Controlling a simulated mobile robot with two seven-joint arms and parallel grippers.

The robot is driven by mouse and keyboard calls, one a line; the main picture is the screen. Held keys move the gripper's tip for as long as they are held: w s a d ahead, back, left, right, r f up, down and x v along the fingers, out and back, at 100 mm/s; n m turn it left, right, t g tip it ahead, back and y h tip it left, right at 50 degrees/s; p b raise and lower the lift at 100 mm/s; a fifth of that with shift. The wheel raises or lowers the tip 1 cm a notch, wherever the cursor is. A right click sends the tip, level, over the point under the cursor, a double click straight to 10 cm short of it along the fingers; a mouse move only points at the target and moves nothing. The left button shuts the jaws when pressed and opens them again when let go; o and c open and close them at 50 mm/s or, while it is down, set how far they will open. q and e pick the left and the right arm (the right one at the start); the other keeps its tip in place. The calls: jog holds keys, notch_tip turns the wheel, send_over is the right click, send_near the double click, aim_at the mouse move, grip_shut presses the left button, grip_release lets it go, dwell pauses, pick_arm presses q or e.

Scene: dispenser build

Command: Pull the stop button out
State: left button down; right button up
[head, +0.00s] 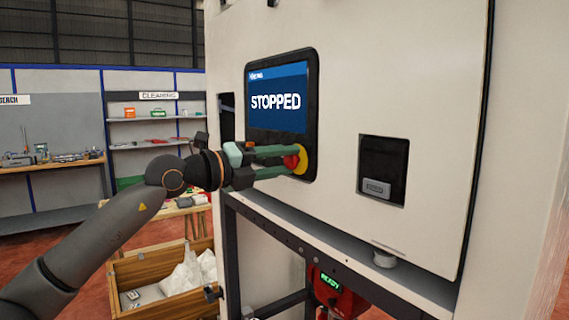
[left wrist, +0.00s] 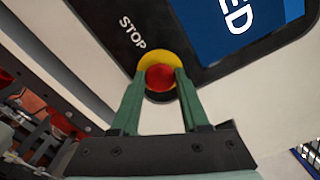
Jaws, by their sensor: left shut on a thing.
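The stop button (head: 291,161) is a red knob on a yellow round base, at the lower right of the black screen panel. In the left wrist view the red knob (left wrist: 160,77) sits under the word STOP. My left gripper (head: 284,162) has green fingers, one on each side of the knob, and is shut on it. It also shows in the left wrist view (left wrist: 157,84). The screen (head: 277,99) reads STOPPED. How far out the knob stands cannot be told. My right gripper is not in view.
The white machine front (head: 340,75) has a recessed dark slot (head: 383,170) to the right. A red unit (head: 338,296) reading READY hangs below. A wooden crate (head: 150,265) with white bags stands at lower left. Shelves (head: 150,117) are at the back.

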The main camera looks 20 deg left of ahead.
pick_arm(q)
jog(key=shift+s+a+f, duration=0.2)
jog(key=shift+s, duration=0.05)
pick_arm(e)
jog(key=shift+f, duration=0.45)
pick_arm(q)
jog(key=shift+c, duration=2)
grip_release()
jog(key=shift+s+r, duration=0.1)
jog(key=shift+r, duration=0.05)
jog(key=b+v, duration=0.4)
jog(key=v, duration=0.8)
jog(key=shift+s+a, duration=0.2)
jog(key=shift+a, duration=0.05)
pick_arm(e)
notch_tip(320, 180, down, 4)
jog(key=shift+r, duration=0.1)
pick_arm(q)
jog(key=shift+d, duration=0.1)
